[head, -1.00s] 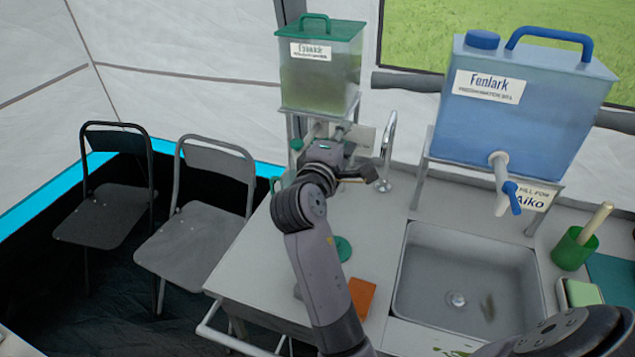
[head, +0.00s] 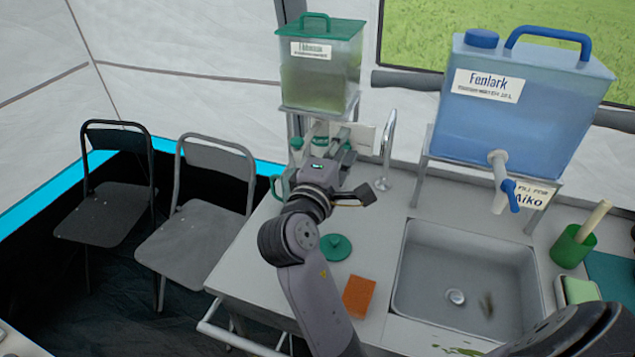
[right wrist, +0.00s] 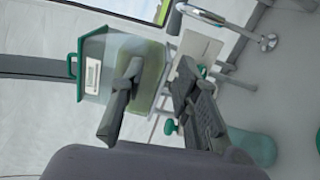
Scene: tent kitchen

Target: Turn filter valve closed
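The filter tank (head: 320,72) has a green lid and a white label and stands on a metal stand at the back of the counter. A green knob (head: 296,143) shows below its left side; the right wrist view shows a green knob (right wrist: 170,127) there too. My right gripper (head: 333,136) is just below the tank, its fingers pointing at the stand. In the right wrist view its two fingers (right wrist: 160,72) are spread, with nothing seen gripped. The fingers partly hide the area under the tank, so contact with the valve cannot be told. My left gripper is out of view.
A metal faucet (head: 387,150) stands close right of the gripper. The blue water tank (head: 525,110) with its tap is farther right, above the sink (head: 460,265). A green lid (head: 336,247), an orange sponge (head: 358,297) and a green mug (head: 278,187) are on the counter.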

